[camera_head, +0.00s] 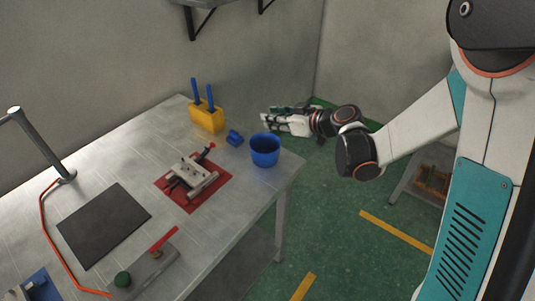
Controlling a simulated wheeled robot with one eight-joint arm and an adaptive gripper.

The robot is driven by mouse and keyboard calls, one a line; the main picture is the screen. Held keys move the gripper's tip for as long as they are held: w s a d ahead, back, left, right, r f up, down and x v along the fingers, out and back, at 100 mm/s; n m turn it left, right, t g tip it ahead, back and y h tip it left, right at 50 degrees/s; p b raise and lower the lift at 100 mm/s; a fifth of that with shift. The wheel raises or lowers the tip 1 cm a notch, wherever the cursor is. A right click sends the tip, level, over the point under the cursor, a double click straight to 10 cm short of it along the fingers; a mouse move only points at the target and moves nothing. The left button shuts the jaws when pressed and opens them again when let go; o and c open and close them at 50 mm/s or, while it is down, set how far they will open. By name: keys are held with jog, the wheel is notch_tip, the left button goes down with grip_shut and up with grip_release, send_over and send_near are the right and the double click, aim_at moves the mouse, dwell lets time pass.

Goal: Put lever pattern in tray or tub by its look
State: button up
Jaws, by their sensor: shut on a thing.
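My gripper (268,123) is at the end of the outstretched arm, above and beyond the far right corner of the metal table. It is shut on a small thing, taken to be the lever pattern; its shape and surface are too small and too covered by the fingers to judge. A blue round tub (265,152) stands upright at the table's right corner, just below the gripper in the picture. Its inside is mostly hidden. I cannot clearly pick out the tray; a flat dark grey panel (103,226) lies on the left part of the table.
A metal mould (190,176) with a red-tipped handle sits on a red mat (220,187). Behind are a yellow holder (206,118) with blue-handled tools and a small blue piece (234,137). A grey fixture (145,272) with a red bar and green knob is in front.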

jog(key=shift+a+f, duration=0.35)
jog(key=shift+a, duration=0.3)
jog(key=shift+f+b, duration=2.05)
jog(key=shift+f, duration=0.8)
jog(key=o, duration=1)
jog(key=shift+c, duration=0.2)
jog(key=v, duration=1.2)
jog(key=shift+d, duration=0.1)
